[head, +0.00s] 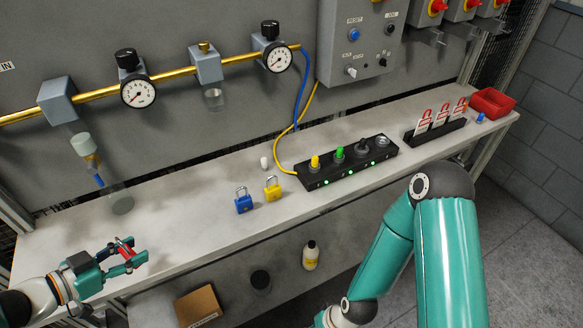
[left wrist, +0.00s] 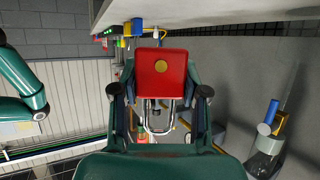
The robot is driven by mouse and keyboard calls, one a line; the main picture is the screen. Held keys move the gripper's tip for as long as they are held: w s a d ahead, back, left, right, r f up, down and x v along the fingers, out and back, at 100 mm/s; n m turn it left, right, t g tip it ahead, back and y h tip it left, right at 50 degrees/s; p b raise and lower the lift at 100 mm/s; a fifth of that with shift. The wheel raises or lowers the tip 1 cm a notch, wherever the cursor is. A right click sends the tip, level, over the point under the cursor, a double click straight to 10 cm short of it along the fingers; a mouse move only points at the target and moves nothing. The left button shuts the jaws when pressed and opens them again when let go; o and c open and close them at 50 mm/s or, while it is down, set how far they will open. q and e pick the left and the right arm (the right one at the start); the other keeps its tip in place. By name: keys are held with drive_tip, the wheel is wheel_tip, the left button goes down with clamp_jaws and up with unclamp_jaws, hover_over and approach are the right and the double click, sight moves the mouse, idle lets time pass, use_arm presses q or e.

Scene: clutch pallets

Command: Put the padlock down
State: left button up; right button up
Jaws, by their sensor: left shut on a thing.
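My left gripper (head: 128,254) is shut on a red padlock (head: 125,246) over the left front part of the bench. In the left wrist view the red padlock (left wrist: 161,70) sits between the two fingers of my left gripper (left wrist: 160,95). Its body has a round brass-coloured spot and its metal shackle points toward the palm. The gap between padlock and bench top is hard to judge. A blue padlock (head: 243,204) and a yellow padlock (head: 273,190) stand side by side on the bench (head: 185,215). My right gripper is out of view; only its arm shows.
A black station with coloured knobs (head: 347,163) stands right of the padlocks, then a rack of red-and-white tags (head: 436,130) and a red bin (head: 491,102). A small white object (head: 264,162) lies behind the padlocks. The bench's left middle is clear. Gauges and pipe line the wall.

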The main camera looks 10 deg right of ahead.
use_arm(q)
drive_tip(key=a+r+n+t+y+b, duration=0.4)
drive_tip(key=a+r, duration=0.4)
drive_tip(key=r, duration=0.6)
drive_tip(key=shift+g+h, duration=0.5)
drive_tip(key=shift+h, duration=0.1)
drive_tip(key=f+b, duration=0.2)
drive_tip(key=f, duration=0.3)
drive_tip(key=f+b, duration=0.1)
drive_tip(key=f, duration=0.4)
drive_tip(key=f+b, duration=0.2)
drive_tip(key=f, duration=0.3)
drive_tip(key=shift+w+a+f+b, duration=0.1)
drive_tip(key=shift+w+a+b, duration=0.1)
drive_tip(key=shift+w+b, duration=0.1)
drive_tip(key=shift+f+b, duration=0.7)
drive_tip(key=shift+f, duration=1.9)
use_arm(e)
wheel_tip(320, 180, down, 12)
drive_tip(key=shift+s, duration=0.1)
use_arm(q)
drive_tip(key=shift+m, duration=0.3)
drive_tip(key=o, duration=1.2)
